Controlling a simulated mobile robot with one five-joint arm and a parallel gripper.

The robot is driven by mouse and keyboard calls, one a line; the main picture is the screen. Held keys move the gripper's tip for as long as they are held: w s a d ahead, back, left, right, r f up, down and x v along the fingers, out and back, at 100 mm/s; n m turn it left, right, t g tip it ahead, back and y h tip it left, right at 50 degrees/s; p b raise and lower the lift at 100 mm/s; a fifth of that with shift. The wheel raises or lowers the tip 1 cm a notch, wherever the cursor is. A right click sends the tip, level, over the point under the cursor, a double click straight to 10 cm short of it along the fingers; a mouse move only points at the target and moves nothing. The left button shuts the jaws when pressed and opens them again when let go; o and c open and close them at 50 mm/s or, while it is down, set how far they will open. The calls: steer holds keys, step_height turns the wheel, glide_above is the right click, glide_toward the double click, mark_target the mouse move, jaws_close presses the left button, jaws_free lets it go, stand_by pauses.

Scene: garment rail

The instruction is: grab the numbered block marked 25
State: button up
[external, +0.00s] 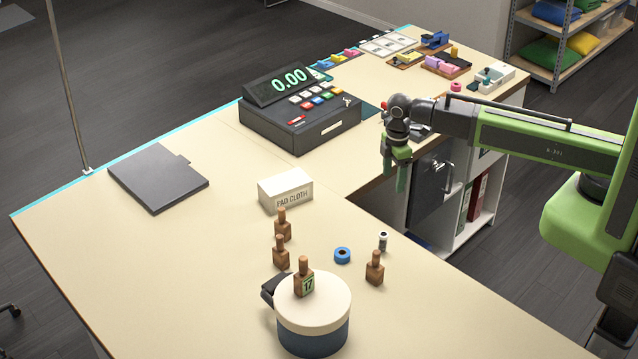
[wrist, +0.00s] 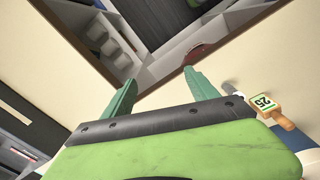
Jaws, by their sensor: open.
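The block marked 25 shows in the wrist view (wrist: 264,104), a wooden handled block with a green-edged number tag, at the right, outside my fingers. In the external view it seems to be the wooden block (external: 375,270) right of the blue tape, but no number shows there. Another wooden block, marked 17 (external: 303,280), stands on the round pad. Two more wooden blocks (external: 283,228) (external: 281,254) stand behind it, their numbers not visible. My gripper (external: 396,172) is open and empty, pointing down near the counter's inner edge, well apart from the blocks; its two green fingers show in the wrist view (wrist: 160,92).
A round cream-topped pad (external: 313,328), a blue tape roll (external: 342,256) and a small spool (external: 383,240) are near the blocks. A pad cloth box (external: 285,190), cash register (external: 305,125) and dark folder (external: 158,182) are farther back. The counter's inner corner borders open shelves (external: 465,185).

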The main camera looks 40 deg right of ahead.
steer(key=s+a+r+n+p, duration=0.2)
steer(key=s+a+r, duration=0.1)
steer(key=a, duration=0.5)
steer(key=s+a+r+n+p, duration=0.1)
steer(key=s+a+r+p, duration=0.2)
steer(key=a, duration=0.5)
step_height(320, 180, up, 3)
steer(key=n+p, duration=0.2)
steer(key=n, duration=0.1)
glide_above(376, 265)
steer(key=f+b, duration=0.8)
steer(key=d+f+b, duration=0.1)
steer(key=f+b, duration=0.3)
steer(key=shift+w+f, duration=0.1)
steer(key=shift+w, duration=0.05)
steer(key=f+b, duration=0.6)
steer(key=shift+w+a, duration=0.2)
steer(key=shift+r, duration=0.25)
steer(key=shift+c, duration=0.3)
jaws_close()
